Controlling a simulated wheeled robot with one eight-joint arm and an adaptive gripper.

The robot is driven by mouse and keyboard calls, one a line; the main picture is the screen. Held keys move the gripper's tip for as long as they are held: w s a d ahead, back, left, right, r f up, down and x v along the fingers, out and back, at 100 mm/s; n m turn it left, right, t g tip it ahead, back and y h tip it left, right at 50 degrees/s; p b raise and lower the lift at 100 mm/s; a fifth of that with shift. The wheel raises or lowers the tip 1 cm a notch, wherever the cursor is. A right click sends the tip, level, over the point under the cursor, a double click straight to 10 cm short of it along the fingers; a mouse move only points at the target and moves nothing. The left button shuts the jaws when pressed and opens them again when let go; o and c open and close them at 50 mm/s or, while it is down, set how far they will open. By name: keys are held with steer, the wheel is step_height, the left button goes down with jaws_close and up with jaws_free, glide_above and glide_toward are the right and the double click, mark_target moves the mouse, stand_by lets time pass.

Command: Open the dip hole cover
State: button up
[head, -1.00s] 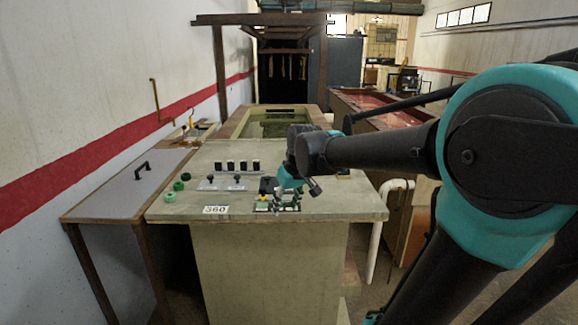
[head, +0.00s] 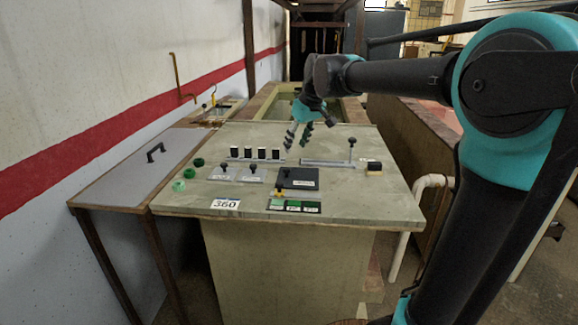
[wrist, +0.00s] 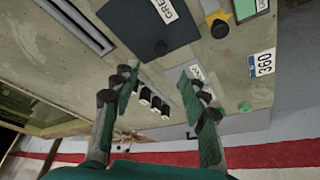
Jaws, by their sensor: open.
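My gripper (head: 297,138) is open and empty above the back of the pale control bench (head: 375,200); it also shows in the wrist view (wrist: 155,82). No label I can read marks a dip hole cover. A dark square plate (head: 298,183) with a black knob and a white label lies flat on the bench, nearer the front than my gripper; the plate also shows in the wrist view (wrist: 150,25). Two small grey plates with black knobs (head: 252,173) lie left of it. A grey lid (head: 130,172) with a black handle (head: 155,152) lies flat on the side table at left.
A row of several black switches (head: 255,152) stands behind the small plates. A slotted rail with an upright lever (head: 351,148) is at right. Several green buttons (head: 180,185) line the left edge.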

mark_target(287, 169)
steer(key=x, duration=1)
steer(key=shift+w+a+f, duration=0.1)
steer(key=shift+a+f, duration=0.05)
steer(key=shift+f, duration=0.15)
jaws_close()
